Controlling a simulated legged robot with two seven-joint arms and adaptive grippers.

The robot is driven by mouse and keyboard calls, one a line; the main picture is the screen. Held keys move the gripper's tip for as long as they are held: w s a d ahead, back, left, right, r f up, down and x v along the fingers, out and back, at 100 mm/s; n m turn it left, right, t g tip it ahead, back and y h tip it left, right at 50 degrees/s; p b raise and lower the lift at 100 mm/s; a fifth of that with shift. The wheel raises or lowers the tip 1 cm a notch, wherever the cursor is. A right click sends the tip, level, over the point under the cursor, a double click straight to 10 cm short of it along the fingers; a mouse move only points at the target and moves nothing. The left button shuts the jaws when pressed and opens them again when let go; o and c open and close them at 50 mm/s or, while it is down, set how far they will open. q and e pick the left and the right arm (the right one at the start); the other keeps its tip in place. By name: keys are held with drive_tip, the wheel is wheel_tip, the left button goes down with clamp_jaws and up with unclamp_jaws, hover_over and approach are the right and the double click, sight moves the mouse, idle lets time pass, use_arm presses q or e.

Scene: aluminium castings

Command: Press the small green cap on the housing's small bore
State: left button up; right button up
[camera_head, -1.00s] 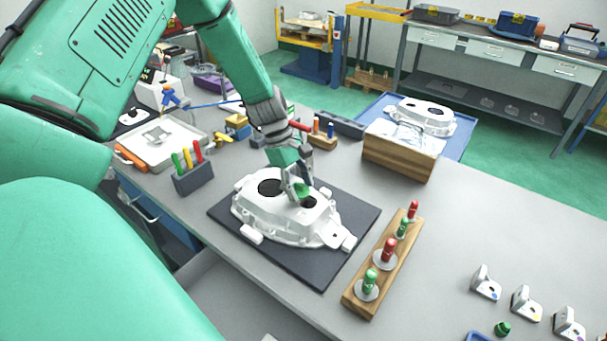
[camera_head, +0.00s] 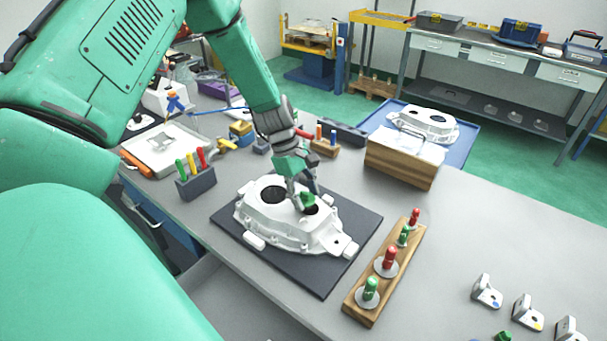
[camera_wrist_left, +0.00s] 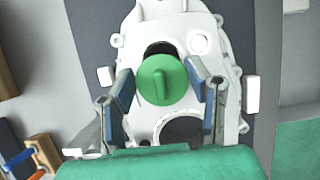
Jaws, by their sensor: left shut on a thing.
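The white housing (camera_head: 262,222) lies on a dark mat, with a large bore (camera_head: 271,194) and a small bore (camera_head: 312,211). My left gripper (camera_head: 303,198) is shut on the small green cap (camera_head: 307,200) at the small bore. In the left wrist view the green cap (camera_wrist_left: 163,80) sits between the two fingers (camera_wrist_left: 165,88), its ridge facing the camera. The small bore's dark opening (camera_wrist_left: 158,48) shows partly past the cap's far edge, and the large bore (camera_wrist_left: 180,130) lies nearer. The cap appears above the bore; the exact gap is unclear. My right gripper is not in view.
A wooden rack (camera_head: 370,290) with red and green handled plugs stands right of the mat (camera_head: 355,222). A wooden box (camera_head: 402,163) stands behind. A pen holder (camera_head: 196,184) is at left. White brackets (camera_head: 486,291) stand at front right. The table between is clear.

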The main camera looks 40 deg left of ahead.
use_arm(q)
drive_tip(key=shift+d+r, duration=0.2)
drive_tip(key=shift+d, duration=0.5)
drive_tip(key=shift+f, duration=0.15)
drive_tip(key=shift+a+f+b, duration=0.35)
drive_tip(key=shift+a+f, duration=0.35)
drive_tip(key=shift+c, duration=0.3)
drive_tip(key=shift+d+r, duration=0.2)
drive_tip(key=shift+c, duration=0.4)
drive_tip(key=shift+d+r+p, duration=0.35)
drive_tip(key=shift+r+p, duration=0.15)
drive_tip(key=shift+p, duration=0.15)
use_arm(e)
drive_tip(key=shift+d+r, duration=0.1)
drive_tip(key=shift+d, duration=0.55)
use_arm(q)
drive_tip(key=shift+a+f, duration=0.1)
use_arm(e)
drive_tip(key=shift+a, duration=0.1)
use_arm(q)
drive_tip(key=shift+a+f, duration=0.1)
drive_tip(key=shift+a, duration=0.2)
drive_tip(key=shift+d, duration=0.95)
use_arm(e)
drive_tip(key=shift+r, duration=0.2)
